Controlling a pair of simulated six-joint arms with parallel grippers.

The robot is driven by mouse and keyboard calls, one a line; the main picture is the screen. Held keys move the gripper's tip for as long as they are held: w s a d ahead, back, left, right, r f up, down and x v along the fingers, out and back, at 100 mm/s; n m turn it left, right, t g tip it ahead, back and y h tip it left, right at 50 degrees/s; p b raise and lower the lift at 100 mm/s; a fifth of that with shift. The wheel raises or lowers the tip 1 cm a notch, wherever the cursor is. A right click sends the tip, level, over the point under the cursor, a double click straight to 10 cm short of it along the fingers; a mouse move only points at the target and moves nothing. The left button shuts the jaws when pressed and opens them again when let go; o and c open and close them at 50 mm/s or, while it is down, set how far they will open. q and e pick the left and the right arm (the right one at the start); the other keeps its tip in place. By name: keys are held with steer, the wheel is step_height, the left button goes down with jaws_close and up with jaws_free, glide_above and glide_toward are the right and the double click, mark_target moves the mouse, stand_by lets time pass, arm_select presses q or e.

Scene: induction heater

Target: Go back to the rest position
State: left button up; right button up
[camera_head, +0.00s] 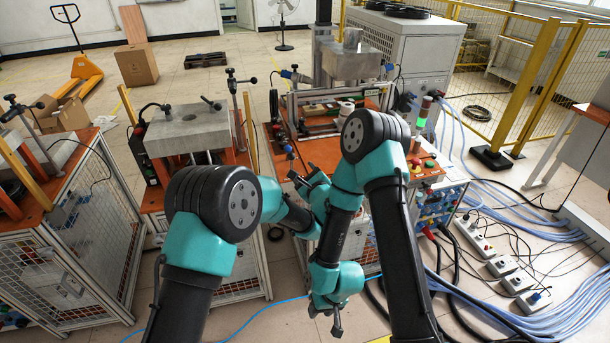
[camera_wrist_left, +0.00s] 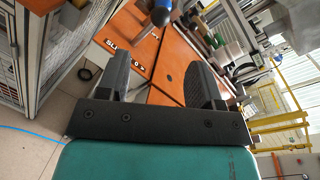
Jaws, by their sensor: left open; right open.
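My left gripper (camera_head: 303,170) is at the front of the orange-topped workstation in the head view. Its two dark fingers stand apart in the left wrist view (camera_wrist_left: 158,72), with nothing between them but a view of the orange surface (camera_wrist_left: 172,52). A blue-ended part (camera_wrist_left: 160,14) shows beyond the fingertips. My right gripper (camera_head: 335,322) hangs lower in the head view, below its teal wrist and in front of the workstation. It is open, small and dark, and I see nothing held in it. My two arms cross close together in the middle of the view.
A grey block (camera_head: 188,130) sits on the left station. Cables and power strips (camera_head: 500,265) cover the right floor. A yellow fence (camera_head: 525,85) stands behind.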

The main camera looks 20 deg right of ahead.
stand_by(0.4)
arm_select(q)
steer(key=s+a+f+n+g+y, duration=0.2)
steer(key=a+f+n+g, duration=0.35)
steer(key=a+f, duration=0.7)
steer(key=s+a+f+n+g+y, duration=0.1)
steer(key=s+a+f+n+g, duration=0.15)
steer(key=a+f+g, duration=1)
steer(key=s+a+f+n+t+h, duration=0.1)
steer(key=s+a+f+n+h, duration=0.2)
steer(key=s+a+n, duration=2)
steer(key=s+a+h, duration=0.2)
steer(key=a+h, duration=0.1)
steer(key=a, duration=0.2)
steer(key=shift+t+h, duration=0.3)
steer(key=shift+t, duration=0.1)
steer(key=shift+a, duration=0.1)
